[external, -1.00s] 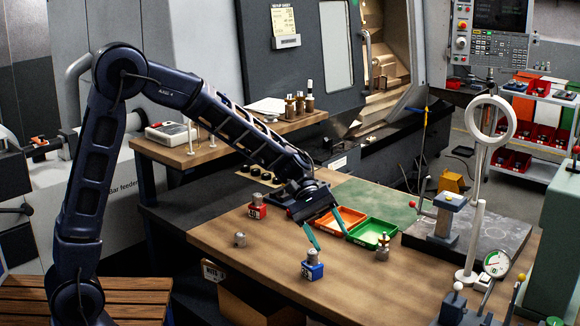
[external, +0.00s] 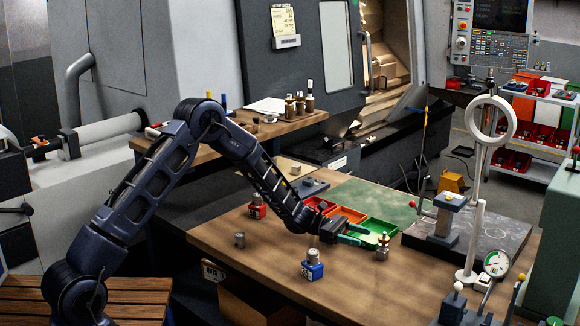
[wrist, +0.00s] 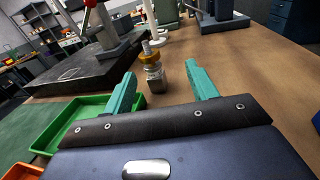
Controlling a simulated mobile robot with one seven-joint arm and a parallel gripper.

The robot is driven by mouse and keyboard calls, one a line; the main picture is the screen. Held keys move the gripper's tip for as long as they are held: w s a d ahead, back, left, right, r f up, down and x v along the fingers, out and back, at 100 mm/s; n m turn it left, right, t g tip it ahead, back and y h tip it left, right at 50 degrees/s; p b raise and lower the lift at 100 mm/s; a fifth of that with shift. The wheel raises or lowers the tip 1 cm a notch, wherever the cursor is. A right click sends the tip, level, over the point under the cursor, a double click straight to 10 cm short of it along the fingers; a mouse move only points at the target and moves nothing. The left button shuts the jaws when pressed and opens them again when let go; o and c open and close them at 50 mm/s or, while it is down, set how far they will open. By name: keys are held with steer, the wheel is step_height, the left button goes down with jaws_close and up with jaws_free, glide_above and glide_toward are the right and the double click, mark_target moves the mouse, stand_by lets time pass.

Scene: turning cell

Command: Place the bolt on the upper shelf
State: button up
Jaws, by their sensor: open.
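A small upright piece with a steel lower body, brass collar and pale top (external: 383,248) stands on the bench just right of the green tray. It may be the bolt; I cannot tell for certain. In the wrist view this piece (wrist: 153,75) stands ahead, between the lines of the two teal fingers. My gripper (external: 366,235) is low over the bench by the green tray, its fingers pointing at the piece. It also shows in the wrist view (wrist: 160,74), open with nothing clamped. The raised wooden shelf (external: 215,150) is behind the bench, at left.
A blue-based piece (external: 313,268), a grey cylinder (external: 240,240) and a red-based piece (external: 257,211) stand on the bench. Green (external: 382,224) and orange (external: 348,211) trays lie beside my gripper. A ring stand (external: 476,225) and dial gauge (external: 496,263) stand right.

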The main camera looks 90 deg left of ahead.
mark_target(388, 260)
steer(key=shift+w+a+f, duration=0.15)
steer(key=shift+a+f, duration=0.15)
steer(key=shift+a, duration=0.1)
steer(key=x, duration=0.5)
steer(key=shift+w+a+x, duration=0.1)
steer(key=shift+a+x, duration=0.05)
steer(key=shift+x, duration=0.8)
steer(key=shift+w+a+x, duration=0.1)
steer(key=shift+a+x, duration=0.05)
steer(key=shift+x, duration=0.75)
steer(key=shift+w+a+x, duration=0.1)
steer(key=shift+a+x, duration=0.05)
steer(key=shift+x, duration=0.8)
steer(key=shift+r, duration=0.2)
steer(key=shift+c, duration=0.5)
